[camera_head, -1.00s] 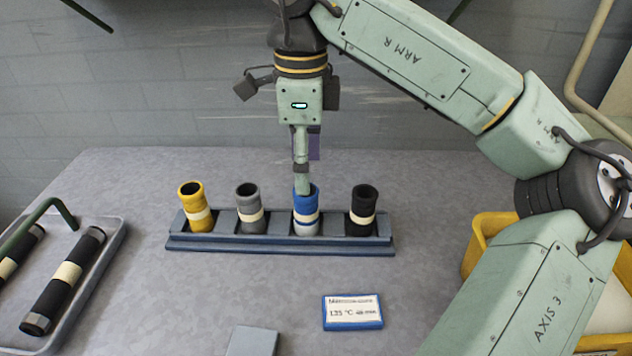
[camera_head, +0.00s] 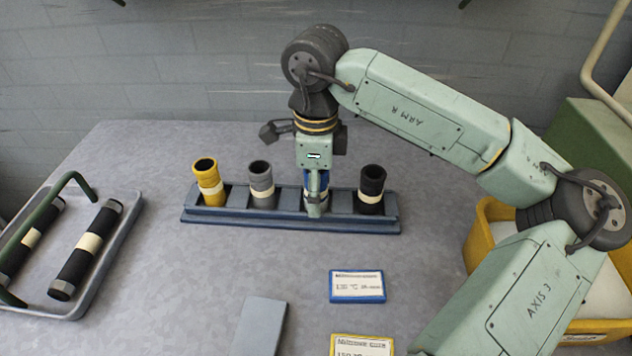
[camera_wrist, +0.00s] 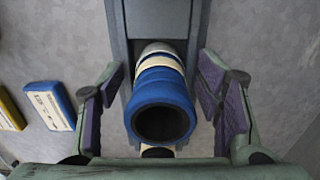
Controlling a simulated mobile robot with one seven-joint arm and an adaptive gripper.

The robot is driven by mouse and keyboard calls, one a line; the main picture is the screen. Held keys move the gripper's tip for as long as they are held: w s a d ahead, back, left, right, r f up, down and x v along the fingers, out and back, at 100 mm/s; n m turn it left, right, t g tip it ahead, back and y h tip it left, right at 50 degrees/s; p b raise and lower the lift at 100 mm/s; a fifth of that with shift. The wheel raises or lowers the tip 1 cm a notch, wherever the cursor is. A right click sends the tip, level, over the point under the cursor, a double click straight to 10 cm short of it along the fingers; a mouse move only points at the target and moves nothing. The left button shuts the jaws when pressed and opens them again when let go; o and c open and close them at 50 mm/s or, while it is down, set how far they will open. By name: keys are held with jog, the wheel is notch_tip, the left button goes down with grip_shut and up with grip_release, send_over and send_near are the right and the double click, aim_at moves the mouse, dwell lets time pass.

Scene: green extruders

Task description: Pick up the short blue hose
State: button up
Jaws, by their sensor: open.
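The short blue hose (camera_wrist: 161,88) stands upright in a slot of the blue-grey rack (camera_head: 236,218), with a pale band around it. In the head view my gripper mostly hides the hose; a bit of blue (camera_head: 309,180) shows behind the finger. My gripper (camera_head: 316,200) points down over the hose's slot. In the wrist view my gripper (camera_wrist: 163,105) is open, with one purple-padded finger on each side of the hose and a gap to it on both sides.
The rack also holds a yellow hose (camera_head: 208,183), a grey hose (camera_head: 261,185) and a black hose (camera_head: 370,188). A tray (camera_head: 104,262) with long black hoses lies left. Label cards (camera_head: 357,286) lie in front. A yellow bin (camera_head: 480,235) stands right.

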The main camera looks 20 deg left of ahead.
grip_shut()
dwell(0.8)
jog(key=shift+r, duration=0.1)
jog(key=shift+r, duration=0.55)
notch_tip(320, 180, up, 2)
jog(key=shift+r+p, duration=0.2)
jog(key=shift+p, duration=0.6)
jog(key=s+d+b, duration=0.1)
jog(key=s+d, duration=0.2)
jog(key=d, duration=0.1)
jog(key=s+d+b, duration=0.2)
jog(key=s+d, duration=0.1)
jog(key=s, duration=0.1)
jog(key=s+d+b, duration=0.1)
jog(key=s+d, duration=0.2)
jog(key=d, duration=0.1)
jog(key=shift+s+d+f+b, duration=0.25)
jog(key=shift+s+d+b, duration=0.1)
jog(key=shift+s+b, duration=0.05)
jog(key=shift+r, duration=0.1)
